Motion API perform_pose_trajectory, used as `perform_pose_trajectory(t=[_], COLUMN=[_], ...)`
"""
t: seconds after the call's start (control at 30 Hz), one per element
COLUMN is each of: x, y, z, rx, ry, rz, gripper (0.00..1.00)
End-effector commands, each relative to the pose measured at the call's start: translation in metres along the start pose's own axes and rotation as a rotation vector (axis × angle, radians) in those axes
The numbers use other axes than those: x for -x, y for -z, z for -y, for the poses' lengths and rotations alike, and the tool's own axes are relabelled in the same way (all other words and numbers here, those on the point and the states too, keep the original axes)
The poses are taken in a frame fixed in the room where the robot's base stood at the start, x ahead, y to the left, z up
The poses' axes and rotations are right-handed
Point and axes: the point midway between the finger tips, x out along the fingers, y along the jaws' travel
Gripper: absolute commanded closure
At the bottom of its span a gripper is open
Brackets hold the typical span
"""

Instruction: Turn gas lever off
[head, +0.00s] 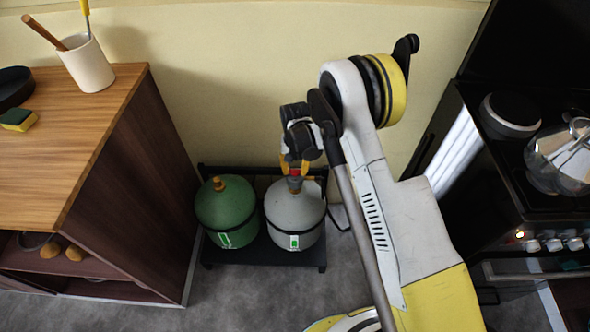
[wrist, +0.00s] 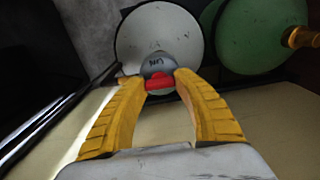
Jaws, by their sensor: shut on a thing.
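A grey gas cylinder (head: 296,217) stands upright on a low black stand beside a green one. A red lever (wrist: 159,82) sits on the grey regulator (wrist: 157,65) at the cylinder's top. It also shows small in the head view (head: 295,173). My gripper (head: 295,166) reaches down over the grey cylinder. In the wrist view my gripper's yellow fingers (wrist: 159,84) are on both sides of the red lever, shut on it.
The green cylinder (head: 227,212) stands close on the left. A wooden cabinet (head: 130,170) is further left. A stove (head: 530,200) with a glass pot (head: 562,155) is on the right. The wall is close behind the cylinders; grey floor (head: 240,290) is clear in front.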

Motion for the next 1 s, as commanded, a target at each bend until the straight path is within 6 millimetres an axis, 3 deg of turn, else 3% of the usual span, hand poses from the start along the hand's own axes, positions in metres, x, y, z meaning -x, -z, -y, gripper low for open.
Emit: perform_pose_trajectory(t=[0.17, 0.2, 0.27, 0.3, 0.67, 1.0], x=[0.000, 0.000, 0.000, 0.000, 0.006, 0.074], y=[0.000, 0.000, 0.000, 0.000, 0.000, 0.000], z=[0.000, 0.000, 0.000, 0.000, 0.000, 0.000], rx=[0.000, 0.000, 0.000, 0.000, 0.001, 0.001], ry=[0.000, 0.000, 0.000, 0.000, 0.000, 0.000], rz=[0.000, 0.000, 0.000, 0.000, 0.000, 0.000], gripper=[0.94, 0.61, 0.43, 0.41, 0.41, 0.41])
